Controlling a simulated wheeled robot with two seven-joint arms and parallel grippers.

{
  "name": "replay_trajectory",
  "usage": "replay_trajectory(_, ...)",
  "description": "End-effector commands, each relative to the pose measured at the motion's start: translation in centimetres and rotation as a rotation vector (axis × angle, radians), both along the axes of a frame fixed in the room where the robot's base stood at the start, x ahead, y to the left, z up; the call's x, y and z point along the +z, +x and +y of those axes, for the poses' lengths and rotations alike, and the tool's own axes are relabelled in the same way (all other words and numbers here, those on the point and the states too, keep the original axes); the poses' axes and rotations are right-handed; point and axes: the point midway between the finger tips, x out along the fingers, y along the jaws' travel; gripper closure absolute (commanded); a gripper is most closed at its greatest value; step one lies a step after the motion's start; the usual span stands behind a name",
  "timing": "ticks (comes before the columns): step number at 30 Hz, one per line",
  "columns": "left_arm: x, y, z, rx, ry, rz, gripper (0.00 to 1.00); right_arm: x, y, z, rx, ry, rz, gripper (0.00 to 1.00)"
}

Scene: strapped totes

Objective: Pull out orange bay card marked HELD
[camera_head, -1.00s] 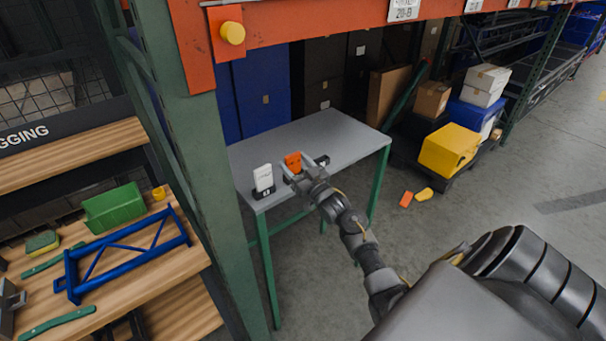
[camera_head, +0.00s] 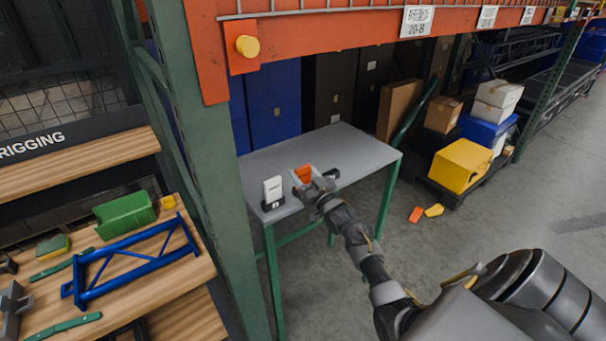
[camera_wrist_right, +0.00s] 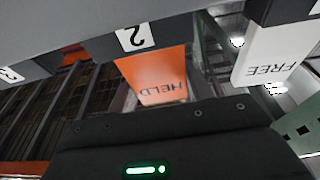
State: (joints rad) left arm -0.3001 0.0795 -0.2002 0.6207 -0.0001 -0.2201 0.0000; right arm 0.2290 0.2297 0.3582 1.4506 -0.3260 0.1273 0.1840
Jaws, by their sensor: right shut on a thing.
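The orange bay card (camera_head: 303,174), marked HELD, stands at the grey table's near side, and my right gripper (camera_head: 306,183) is shut on it. In the right wrist view the orange card (camera_wrist_right: 155,76) shows upside down below a dark holder (camera_wrist_right: 130,40) with a white label 2. The holder seems to meet the card's edge; whether the card still sits in it I cannot tell. A white card (camera_head: 272,189) stands in its own dark holder to the left; in the right wrist view this white card (camera_wrist_right: 275,52) reads FREE. My left gripper is not in view.
The grey table (camera_head: 340,146) has bare room behind the cards. A green rack post (camera_head: 212,190) rises left of it. A wooden bench (camera_head: 180,277) holds a blue frame (camera_head: 135,262) and green bin (camera_head: 125,214). A yellow bin (camera_head: 460,166) stands at right.

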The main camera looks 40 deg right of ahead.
Motion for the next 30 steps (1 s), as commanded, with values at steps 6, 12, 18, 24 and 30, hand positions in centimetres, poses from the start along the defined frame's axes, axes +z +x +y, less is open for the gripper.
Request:
replay_trajectory(6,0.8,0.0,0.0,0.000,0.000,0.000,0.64,0.9,0.0,0.0,0.000,0.000,0.000,0.77)
replay_trajectory(12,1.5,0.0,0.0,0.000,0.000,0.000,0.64,1.8,0.0,0.0,0.000,0.000,0.000,0.77)
replay_trajectory(18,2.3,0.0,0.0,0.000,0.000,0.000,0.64,2.6,0.0,0.0,0.000,0.000,0.000,0.77)
replay_trajectory(24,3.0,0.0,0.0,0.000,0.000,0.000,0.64,3.5,0.0,0.0,0.001,0.000,-0.001,0.77)
replay_trajectory(30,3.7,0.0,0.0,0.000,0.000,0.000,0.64,4.3,0.0,0.0,0.000,0.000,-0.001,0.77)
